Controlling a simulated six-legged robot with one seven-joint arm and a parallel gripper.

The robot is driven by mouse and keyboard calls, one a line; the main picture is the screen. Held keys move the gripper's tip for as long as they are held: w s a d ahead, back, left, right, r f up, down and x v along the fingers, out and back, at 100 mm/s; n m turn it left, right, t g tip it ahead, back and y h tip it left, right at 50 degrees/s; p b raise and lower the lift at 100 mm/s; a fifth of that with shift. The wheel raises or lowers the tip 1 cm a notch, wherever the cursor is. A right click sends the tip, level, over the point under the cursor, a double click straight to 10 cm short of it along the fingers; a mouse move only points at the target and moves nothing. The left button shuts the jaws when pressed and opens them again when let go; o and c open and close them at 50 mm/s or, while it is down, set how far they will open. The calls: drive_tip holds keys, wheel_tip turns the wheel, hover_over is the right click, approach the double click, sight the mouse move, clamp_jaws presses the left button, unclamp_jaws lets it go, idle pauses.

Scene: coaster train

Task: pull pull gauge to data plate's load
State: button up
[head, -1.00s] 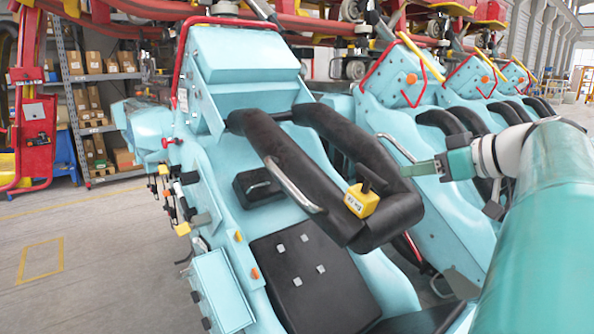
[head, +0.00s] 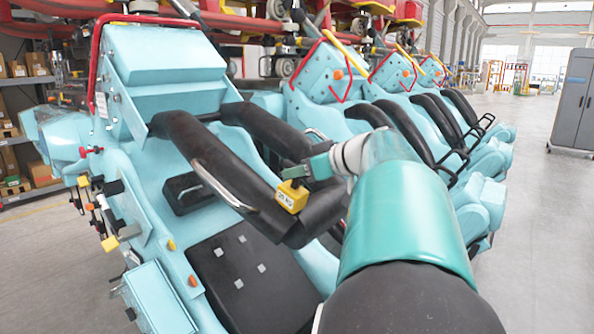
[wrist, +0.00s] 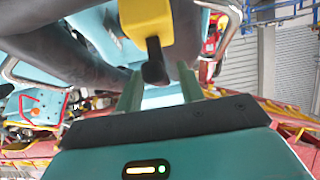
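The pull gauge is a yellow block (head: 292,196) with dark marks on its face and a black handle. It sits on the black padded restraint (head: 240,170) of the nearest light-blue seat. In the wrist view the yellow gauge (wrist: 146,18) is at the top, with its black handle (wrist: 155,65) pointing down between my fingers. My gripper (head: 297,170) is right at the handle in the head view. In the wrist view my gripper (wrist: 160,80) is open, with gaps beside the handle. I cannot make out a data plate or its load figure.
A metal grab bar (head: 222,186) runs along the restraint near the gauge. More light-blue seats with black restraints (head: 400,130) stand in a row to the right. A grey cabinet (head: 574,100) is at the far right. Open floor (head: 530,220) lies right of the train.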

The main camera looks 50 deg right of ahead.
drive_tip(key=shift+w+f, duration=0.1)
drive_tip(key=shift+w, duration=0.15)
clamp_jaws()
idle(1.4)
